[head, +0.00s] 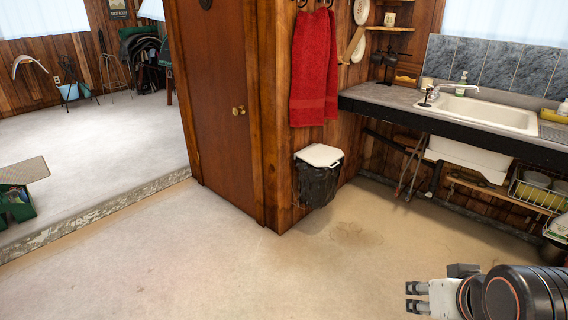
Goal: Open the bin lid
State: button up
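The bin (318,185) stands against the wooden wall, below the red towel and left of the sink counter. A dark bag lines it and hangs over its outside. Its white lid (319,155) lies flat on top and looks closed. My gripper (411,297) is at the lower right of the head view, well apart from the bin and nearer to me. Its two fingers point left with a gap between them, and nothing is between them.
A counter with a sink (490,113) runs along the right wall, with a dish rack (538,195) below. A brown door (213,90) is left of the bin. A raised floor edge (95,217) crosses the left. The floor before the bin is clear.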

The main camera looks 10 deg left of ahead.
aim_at(320, 155)
jog(key=u, duration=0.1)
jog(key=i+l, duration=1.1)
jog(key=i, duration=0.25)
jog(key=i+l, duration=0.55)
jog(key=i+j+u, duration=0.05)
jog(key=i, duration=0.1)
